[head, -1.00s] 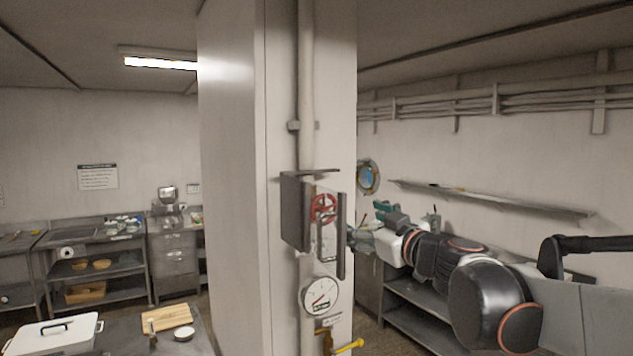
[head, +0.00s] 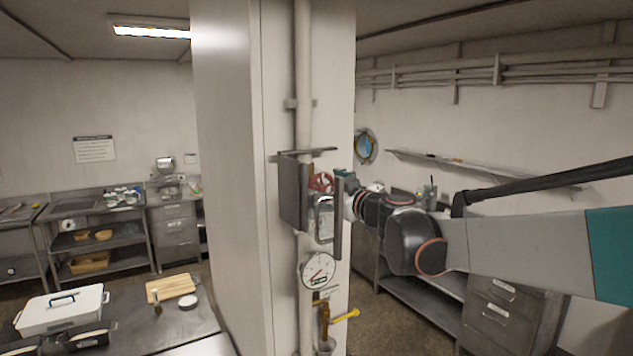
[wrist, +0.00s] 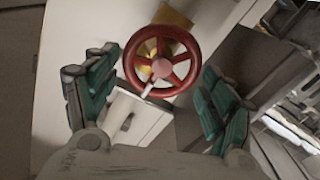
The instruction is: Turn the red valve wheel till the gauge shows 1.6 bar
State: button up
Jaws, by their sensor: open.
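The red valve wheel (head: 322,182) is on the pipe on the pillar, inside a grey open-fronted guard (head: 293,192). In the wrist view the red wheel (wrist: 162,62) shows almost whole. It lies between the two green finger pads of my gripper (wrist: 160,92), which is open, with space between each pad and the rim. The round white gauge (head: 318,270) is below the wheel. Its red needle points to the lower left; the numbers are too small to read.
The guard's side and front plates stand close around the wheel. A yellow-handled valve (head: 345,315) sits below the gauge. A steel table (head: 205,318) with a white box (head: 62,308) and a cutting board (head: 172,287) is at the lower left.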

jog(key=shift+x, duration=1.35)
jog(key=c, duration=0.8)
